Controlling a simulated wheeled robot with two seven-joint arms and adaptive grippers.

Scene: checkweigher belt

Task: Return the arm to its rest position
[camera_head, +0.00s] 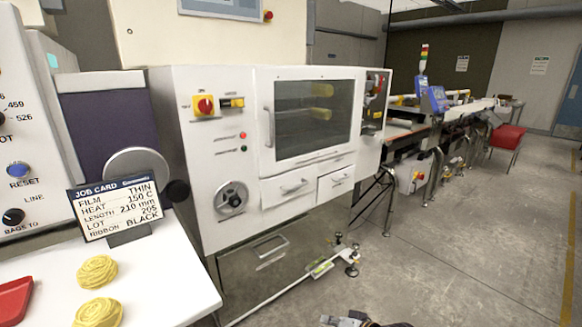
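Part of a grey and black gripper (328,320), seemingly my right one, shows at the bottom edge, right of the middle. Its arm runs off to the right and below the picture. It is over the concrete floor, apart from the table and the machine. Its fingers are mostly cut off, so I cannot tell whether it is open or shut. My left gripper is out of view.
A white table (165,275) at the left holds yellow coils (97,271), a red tray (14,300) and a job card (115,207). A white machine (215,130) stands behind. A conveyor line (405,135) runs back right. Floor at right is free.

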